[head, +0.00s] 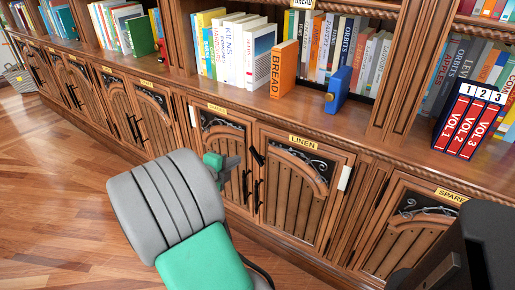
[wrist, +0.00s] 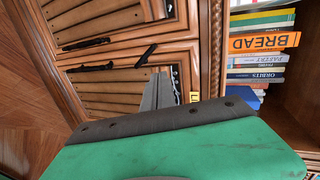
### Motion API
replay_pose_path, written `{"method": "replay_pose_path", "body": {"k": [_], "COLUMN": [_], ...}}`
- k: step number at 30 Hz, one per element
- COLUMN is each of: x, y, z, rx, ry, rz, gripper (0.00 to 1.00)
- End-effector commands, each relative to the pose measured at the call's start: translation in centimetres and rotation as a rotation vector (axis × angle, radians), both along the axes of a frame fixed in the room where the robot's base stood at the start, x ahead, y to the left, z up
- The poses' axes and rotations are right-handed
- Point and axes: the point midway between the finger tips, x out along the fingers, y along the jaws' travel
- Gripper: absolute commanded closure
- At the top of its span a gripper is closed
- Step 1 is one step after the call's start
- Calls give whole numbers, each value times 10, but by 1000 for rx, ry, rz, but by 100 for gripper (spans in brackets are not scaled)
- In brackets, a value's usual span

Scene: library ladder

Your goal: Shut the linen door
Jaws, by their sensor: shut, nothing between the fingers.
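The linen door (head: 292,190) is a brown slatted cabinet door with a dark scrollwork panel at its top, under a yellow LINEN label (head: 303,142). It looks nearly flush with the cabinet front; I cannot tell whether a small gap remains. Its black handle (head: 258,196) is on its left side. My gripper (head: 236,161) is shut and empty, in front of the neighbouring door's upper part, left of the linen door.
A black bar (head: 257,156) sits at the linen door's upper left, and a white strip (head: 345,178) at its right edge. The SPARE door (head: 405,235) is farther right. Books, including an orange BREAD book (head: 284,69), stand above. The wooden floor (head: 60,170) at left is clear.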

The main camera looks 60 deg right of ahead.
Motion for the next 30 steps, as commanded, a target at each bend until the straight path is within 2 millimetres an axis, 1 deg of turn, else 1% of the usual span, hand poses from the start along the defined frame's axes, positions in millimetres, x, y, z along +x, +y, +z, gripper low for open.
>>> {"method": "replay_pose_path", "body": {"k": [1,4,8,18,21,25,30], "x": [-5,-8,-11,-18,-19,-20,-20], "y": [-5,-13,-32,-102,-120,-135,-141], "z": [1,2,-5,-28,-27,-27,-26], "rx": [-23,-40,-38,-36,-36,-36,-36], "ry": [-25,-48,-47,-46,-47,-46,-47], "rz": [-22,-35,-37,-35,-34,-31,-30], "gripper": [100,100,100,100,100,100,100]}}
